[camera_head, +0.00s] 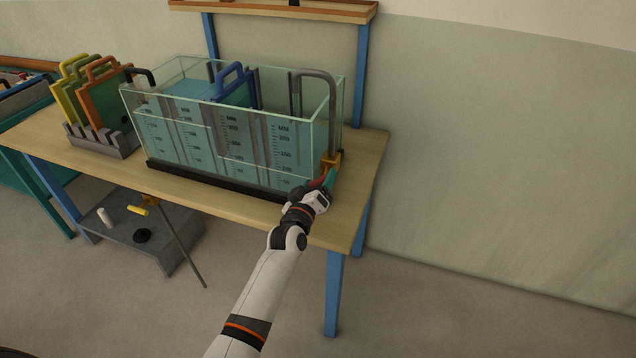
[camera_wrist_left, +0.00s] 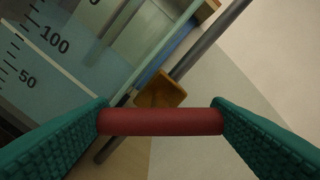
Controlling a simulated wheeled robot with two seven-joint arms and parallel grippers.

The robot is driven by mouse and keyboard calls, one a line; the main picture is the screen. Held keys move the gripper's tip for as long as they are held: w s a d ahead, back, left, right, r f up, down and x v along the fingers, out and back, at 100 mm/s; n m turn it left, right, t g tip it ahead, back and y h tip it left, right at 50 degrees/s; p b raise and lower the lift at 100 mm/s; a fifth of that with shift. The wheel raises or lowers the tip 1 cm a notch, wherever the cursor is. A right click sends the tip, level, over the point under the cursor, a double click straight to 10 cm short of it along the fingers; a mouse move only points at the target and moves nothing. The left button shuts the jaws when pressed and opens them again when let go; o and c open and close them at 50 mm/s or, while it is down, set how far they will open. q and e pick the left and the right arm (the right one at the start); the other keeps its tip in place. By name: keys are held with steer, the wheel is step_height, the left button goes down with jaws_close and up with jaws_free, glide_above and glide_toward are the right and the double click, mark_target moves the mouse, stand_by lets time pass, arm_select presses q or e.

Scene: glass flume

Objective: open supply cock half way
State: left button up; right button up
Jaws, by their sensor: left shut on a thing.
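The supply cock's orange-brown body (camera_head: 331,158) sits on the grey pipe at the right end of the glass flume (camera_head: 235,130). It also shows in the left wrist view (camera_wrist_left: 160,91). Its red handle (camera_wrist_left: 160,122) lies across between the green pads of my left gripper (camera_wrist_left: 160,125), which is shut on it. In the head view my left gripper (camera_head: 323,181) is at the flume's lower right corner, just below the cock body, and hides much of the handle. The cock's exact angle cannot be read. My right gripper is not in view.
The grey pipe (camera_head: 332,110) bends over the flume's right wall. A blue-handled gate (camera_head: 235,88) stands in the flume. A rack (camera_head: 103,142) holds yellow and orange gates at left. The bench top (camera_head: 362,175) is clear at right. A low grey stand (camera_head: 180,235) is under the bench.

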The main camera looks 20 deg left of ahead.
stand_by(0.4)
arm_select(q)
steer(key=o, duration=1)
steer(key=s, duration=1.2)
steer(key=shift+a+b, duration=0.15)
steer(key=shift+b, duration=0.2)
steer(key=shift+f, duration=0.15)
